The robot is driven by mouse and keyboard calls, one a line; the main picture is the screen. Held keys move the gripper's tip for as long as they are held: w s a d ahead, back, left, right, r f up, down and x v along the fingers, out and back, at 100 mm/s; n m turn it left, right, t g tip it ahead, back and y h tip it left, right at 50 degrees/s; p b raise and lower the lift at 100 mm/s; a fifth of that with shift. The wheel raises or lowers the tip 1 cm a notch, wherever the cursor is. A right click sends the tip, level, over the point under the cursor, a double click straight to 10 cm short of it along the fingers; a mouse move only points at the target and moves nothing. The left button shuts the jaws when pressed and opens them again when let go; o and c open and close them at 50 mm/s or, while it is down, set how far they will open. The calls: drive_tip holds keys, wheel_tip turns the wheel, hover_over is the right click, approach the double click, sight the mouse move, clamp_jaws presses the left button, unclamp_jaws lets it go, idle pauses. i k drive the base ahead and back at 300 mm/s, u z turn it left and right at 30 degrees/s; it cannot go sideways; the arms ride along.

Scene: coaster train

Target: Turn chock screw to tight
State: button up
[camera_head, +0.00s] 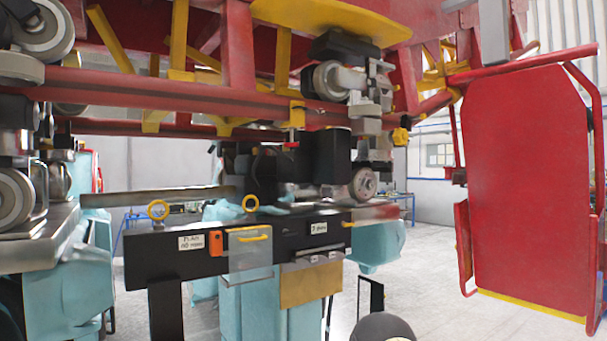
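No part in the head view can be told for certain as the chock screw. Two yellow ring-shaped handles stand on top of a black beam (150,262) under the coaster train: a left ring (150,212) and a right ring (243,204). I cannot tell whether either belongs to the chock screw. The red train frame (150,88) with its wheel assemblies hangs above the beam. My gripper is not in view. A dark rounded shape at the bottom edge may be part of my arm, but I cannot tell.
A clear panel (250,262) with a yellow handle and an orange latch (216,243) sit on the beam's front. Teal supports (255,307) stand below. A red panel (530,180) hangs low at the right. Open floor shows between the beam and that panel.

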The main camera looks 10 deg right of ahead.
sight(291, 144)
drive_tip(key=z, duration=2.35)
drive_tip(key=i, duration=2.3)
drive_tip(key=u, duration=2.35)
